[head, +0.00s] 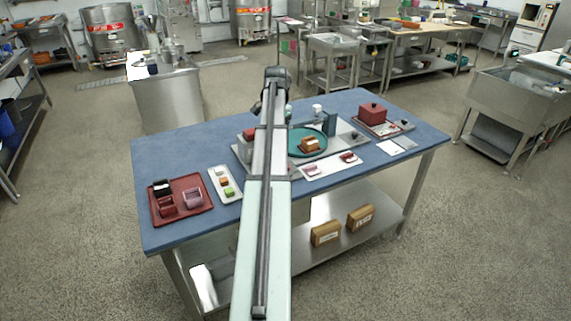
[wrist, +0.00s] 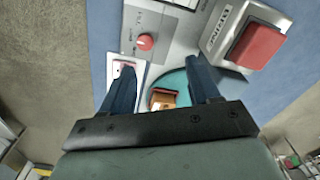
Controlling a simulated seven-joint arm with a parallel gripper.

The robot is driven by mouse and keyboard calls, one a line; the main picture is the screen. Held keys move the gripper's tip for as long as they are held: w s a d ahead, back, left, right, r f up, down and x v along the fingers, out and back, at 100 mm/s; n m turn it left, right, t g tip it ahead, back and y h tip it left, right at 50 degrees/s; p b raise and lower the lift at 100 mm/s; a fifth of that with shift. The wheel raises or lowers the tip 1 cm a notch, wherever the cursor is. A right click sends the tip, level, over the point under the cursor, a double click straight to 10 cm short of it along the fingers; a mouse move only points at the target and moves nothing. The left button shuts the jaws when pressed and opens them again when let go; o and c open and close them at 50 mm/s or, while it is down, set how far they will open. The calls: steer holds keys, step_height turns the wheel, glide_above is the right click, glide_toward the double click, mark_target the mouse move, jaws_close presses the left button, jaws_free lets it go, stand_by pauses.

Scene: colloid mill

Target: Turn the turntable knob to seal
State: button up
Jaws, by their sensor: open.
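The teal turntable (head: 295,148) sits on a grey base in the middle of the blue table, with an orange-brown block on it (head: 310,145). In the wrist view, part of the teal disc (wrist: 176,80) and the block (wrist: 163,98) show between my fingers. A round red knob (wrist: 146,42) stands on a grey panel beyond the left fingertip, apart from it. My gripper (wrist: 162,64) is open, with nothing held between its two dark blue fingers. In the head view my arm hides part of the station, and I cannot pick out the knob there.
A metal unit with a large red block (wrist: 257,45) is beyond the right finger. A red tray (head: 180,214) and a white tray (head: 233,197) lie on the table's left. A red box (head: 372,113) stands at the right.

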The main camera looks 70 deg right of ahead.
steer(key=s+f, duration=0.1)
steer(key=f, duration=0.3)
steer(key=s+f, duration=0.1)
steer(key=f, duration=0.4)
steer(key=s+f, duration=0.1)
steer(key=f, duration=0.3)
steer(key=shift+d+f, duration=0.1)
steer(key=shift+f, duration=0.15)
steer(key=c, duration=1)
